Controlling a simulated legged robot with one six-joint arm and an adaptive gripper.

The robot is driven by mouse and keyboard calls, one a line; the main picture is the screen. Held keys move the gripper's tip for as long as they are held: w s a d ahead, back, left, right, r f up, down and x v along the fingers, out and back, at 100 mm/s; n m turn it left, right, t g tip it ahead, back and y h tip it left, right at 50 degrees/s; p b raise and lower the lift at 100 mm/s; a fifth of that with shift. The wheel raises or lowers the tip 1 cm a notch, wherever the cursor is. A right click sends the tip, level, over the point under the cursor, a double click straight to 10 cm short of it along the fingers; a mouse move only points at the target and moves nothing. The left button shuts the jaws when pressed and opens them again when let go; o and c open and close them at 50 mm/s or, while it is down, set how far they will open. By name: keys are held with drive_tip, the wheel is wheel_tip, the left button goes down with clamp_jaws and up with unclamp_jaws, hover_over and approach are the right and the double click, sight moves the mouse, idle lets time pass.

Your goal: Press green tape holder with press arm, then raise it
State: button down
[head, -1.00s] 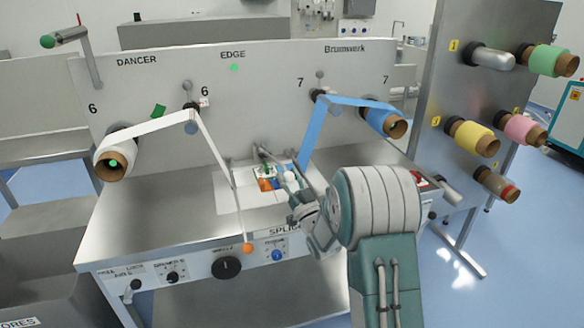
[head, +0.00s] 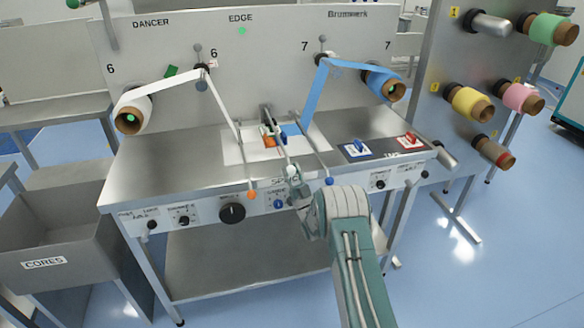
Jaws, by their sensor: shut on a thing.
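My gripper (head: 293,177) is at the front edge of the metal bench, in front of the splice area. It is shut on the pale end of the press arm (head: 278,143), a thin bar that runs back from the jaws to a dark mount on the white plate. A small green piece, likely the green tape holder, sits beside an orange piece under the bar near the plate's back; it is too small and partly hidden to tell whether the bar touches it. My wrist and forearm hide part of the bench front.
An orange-knobbed lever (head: 252,194) stands left of my gripper and a blue-knobbed lever (head: 329,181) right of it. A white web roll (head: 133,113) and a blue web roll (head: 383,86) hang on the back panel. Blue and red switches (head: 410,142) lie on the bench at right.

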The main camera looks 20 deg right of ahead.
drive_tip(key=shift+f, duration=1.1)
drive_tip(key=c, duration=1.1)
unclamp_jaws()
drive_tip(key=shift+r, duration=0.1)
drive_tip(key=o, duration=0.8)
drive_tip(key=shift+r, duration=0.15)
drive_tip(key=v, duration=0.7)
drive_tip(key=shift+f, duration=0.35)
